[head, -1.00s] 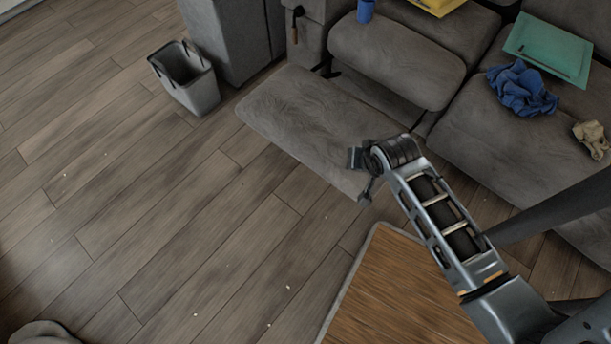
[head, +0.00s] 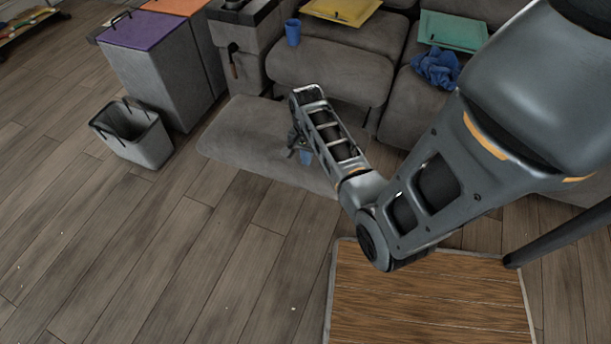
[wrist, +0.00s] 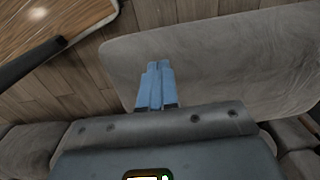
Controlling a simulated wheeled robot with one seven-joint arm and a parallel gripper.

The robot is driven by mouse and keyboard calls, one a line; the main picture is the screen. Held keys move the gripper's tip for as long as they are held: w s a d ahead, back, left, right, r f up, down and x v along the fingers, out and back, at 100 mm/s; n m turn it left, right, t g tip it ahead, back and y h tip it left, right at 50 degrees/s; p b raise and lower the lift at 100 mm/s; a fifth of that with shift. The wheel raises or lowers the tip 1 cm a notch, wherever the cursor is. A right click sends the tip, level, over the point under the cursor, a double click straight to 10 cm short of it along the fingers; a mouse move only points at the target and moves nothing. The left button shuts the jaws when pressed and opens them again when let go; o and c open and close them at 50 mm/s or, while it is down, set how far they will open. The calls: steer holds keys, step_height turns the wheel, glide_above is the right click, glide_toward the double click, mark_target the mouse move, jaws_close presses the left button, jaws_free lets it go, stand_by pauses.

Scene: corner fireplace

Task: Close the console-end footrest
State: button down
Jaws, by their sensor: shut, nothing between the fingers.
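The console-end footrest (head: 245,135) is a grey padded panel, swung out in front of the sofa seat (head: 330,65) next to the console (head: 245,45). It lies low over the floor and also fills much of the wrist view (wrist: 225,60). My gripper (head: 305,157) points down over the footrest's right part, and my arm hides some of the panel there. In the wrist view my blue fingers (wrist: 157,68) are shut together and empty, in front of the panel's grey surface. I cannot tell whether they touch it.
A grey open bin (head: 140,140) stands on the floor left of the footrest. A wooden-topped low table (head: 430,305) is at the front right, below my arm. A blue cup (head: 292,32) stands by the seat. Floor at the front left is clear.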

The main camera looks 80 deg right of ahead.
mark_target(307, 179)
step_height(307, 179, down, 9)
steer(key=shift+f+b, duration=0.15)
steer(key=shift+b, duration=0.75)
steer(key=shift+f, duration=0.1)
